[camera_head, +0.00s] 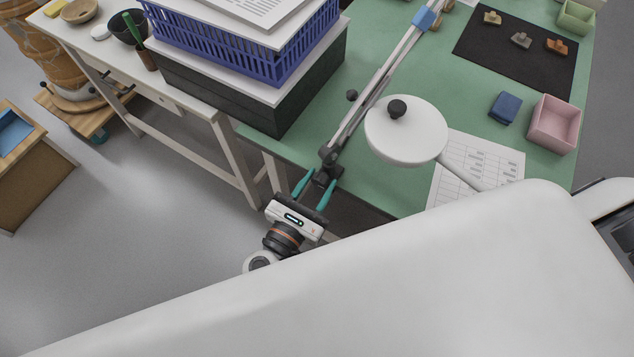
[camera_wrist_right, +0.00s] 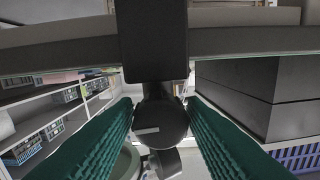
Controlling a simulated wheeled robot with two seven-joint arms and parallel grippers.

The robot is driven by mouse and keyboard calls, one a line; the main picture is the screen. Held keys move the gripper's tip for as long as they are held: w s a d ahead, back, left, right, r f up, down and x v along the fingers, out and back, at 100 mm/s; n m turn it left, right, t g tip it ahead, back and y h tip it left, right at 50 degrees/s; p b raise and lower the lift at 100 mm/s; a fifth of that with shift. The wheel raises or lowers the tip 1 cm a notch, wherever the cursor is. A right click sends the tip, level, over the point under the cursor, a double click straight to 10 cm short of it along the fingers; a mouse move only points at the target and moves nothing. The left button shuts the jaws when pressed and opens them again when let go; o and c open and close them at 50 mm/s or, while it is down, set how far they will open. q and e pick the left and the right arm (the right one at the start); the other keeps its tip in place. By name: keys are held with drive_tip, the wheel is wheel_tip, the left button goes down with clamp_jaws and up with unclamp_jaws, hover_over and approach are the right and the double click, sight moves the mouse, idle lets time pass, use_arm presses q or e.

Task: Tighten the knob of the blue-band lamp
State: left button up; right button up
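The lamp arm with the blue band (camera_head: 424,18) rises from a dark clamp (camera_head: 327,157) at the green table's front edge. A small dark knob (camera_head: 352,95) sits beside the arm. My right gripper (camera_head: 324,175) is at the clamp, its teal fingers apart on either side of the clamp's lower part. In the right wrist view, a round dark knob (camera_wrist_right: 160,124) with a pale mark lies between the fingers, with narrow gaps beside it. Contact is not visible. My left gripper is not in view.
A white lamp head (camera_head: 405,138) with a black knob hangs over the green table (camera_head: 480,85); what it joins to is unclear. A blue crate (camera_head: 240,50) on a dark box (camera_head: 225,95) stands left of the clamp. A pink bin (camera_head: 554,124) and blue block (camera_head: 504,108) are right.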

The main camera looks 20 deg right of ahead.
drive_tip(key=c, duration=0.6)
drive_tip(key=shift+o, duration=0.2)
drive_tip(key=shift+r+m+p, duration=0.15)
drive_tip(key=shift+m+p, duration=0.35)
drive_tip(key=shift+m, duration=0.5)
drive_tip(key=shift+m+p, duration=0.4)
drive_tip(key=shift+m, duration=0.7)
drive_tip(key=o, duration=1)
drive_tip(key=shift+c, duration=0.2)
